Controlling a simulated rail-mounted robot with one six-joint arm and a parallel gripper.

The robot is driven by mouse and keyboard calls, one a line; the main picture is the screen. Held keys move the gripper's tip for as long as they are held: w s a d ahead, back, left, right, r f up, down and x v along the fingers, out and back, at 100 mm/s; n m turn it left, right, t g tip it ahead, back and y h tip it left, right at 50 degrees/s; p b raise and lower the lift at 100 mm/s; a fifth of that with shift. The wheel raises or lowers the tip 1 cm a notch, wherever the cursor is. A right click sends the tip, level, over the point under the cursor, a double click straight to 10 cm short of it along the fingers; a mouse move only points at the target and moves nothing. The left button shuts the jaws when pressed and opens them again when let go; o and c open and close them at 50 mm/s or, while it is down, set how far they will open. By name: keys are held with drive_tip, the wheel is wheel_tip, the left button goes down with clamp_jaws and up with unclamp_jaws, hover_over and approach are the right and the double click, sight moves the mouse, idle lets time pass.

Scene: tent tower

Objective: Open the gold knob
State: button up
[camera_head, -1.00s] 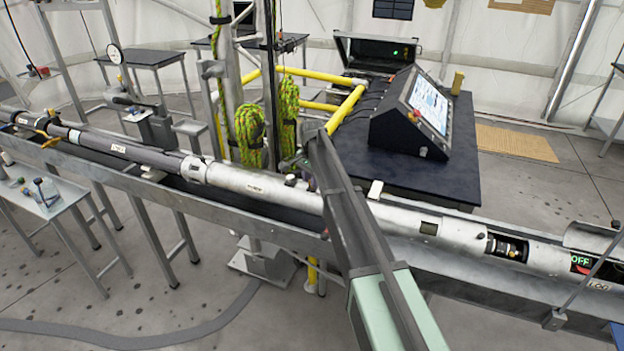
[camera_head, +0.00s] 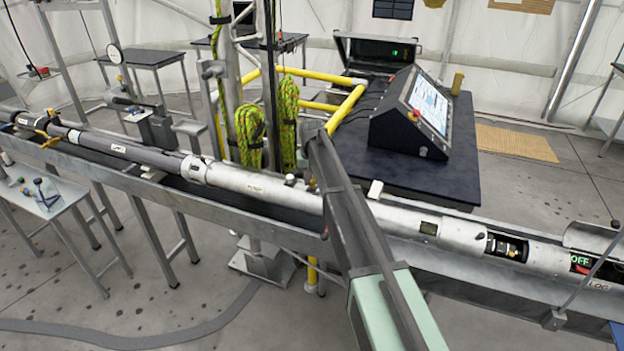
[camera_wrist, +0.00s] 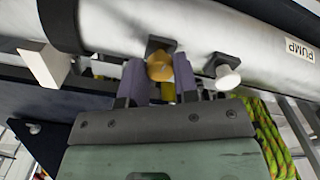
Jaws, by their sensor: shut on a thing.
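The gold knob (camera_wrist: 160,66) sits on a short dark mount on the side of the light metal tube (camera_wrist: 130,25) in the wrist view. My gripper (camera_wrist: 159,76) has its two purple fingers on either side of the knob and is shut on it. The knob's lower part is partly hidden between the fingers. In the head view the tube (camera_head: 250,184) lies in a long metal trough. My arm hides most of the gripper and knob there.
A white knob (camera_wrist: 228,77) on a similar mount stands close right of my fingers, near the PUMP label (camera_wrist: 300,50). A white block (camera_wrist: 45,63) juts out at the left. Coiled green-yellow ropes (camera_head: 249,130) and a dark console table (camera_head: 440,178) stand behind the tube.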

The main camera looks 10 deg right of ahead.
sight(312, 181)
drive_tip(key=shift+n, duration=0.7)
drive_tip(key=o, duration=0.9)
drive_tip(key=shift+o, duration=0.2)
wheel_tip(312, 181, up, 11)
drive_tip(key=p, duration=1)
drive_tip(key=shift+p, duration=0.4)
drive_tip(key=shift+f, duration=0.1)
